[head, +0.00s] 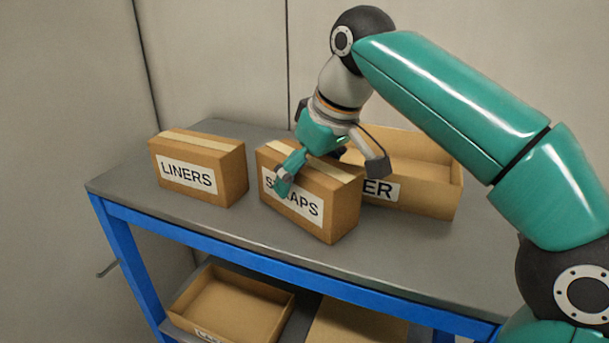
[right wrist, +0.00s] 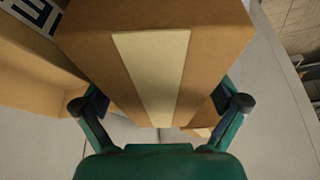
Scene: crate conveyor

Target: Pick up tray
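An open cardboard tray (head: 430,192), its label partly hidden and ending in "ER", stands at the back right of the table. A closed carton labelled STRAPS (head: 342,217) stands in front of it. My right gripper (head: 332,172) is over this carton with its fingers spread wide, one in front of the label and one at the far right side. In the right wrist view the taped carton (right wrist: 85,32) lies between the two fingers (right wrist: 160,108); I cannot tell whether they touch it. My left gripper is not in view.
A closed carton labelled LINERS (head: 232,178) stands to the left on the grey table (head: 200,222) with a blue frame. Another open tray (head: 270,288) and a cardboard surface (head: 350,322) are on the lower shelf. A wall is close behind. The table's front strip is clear.

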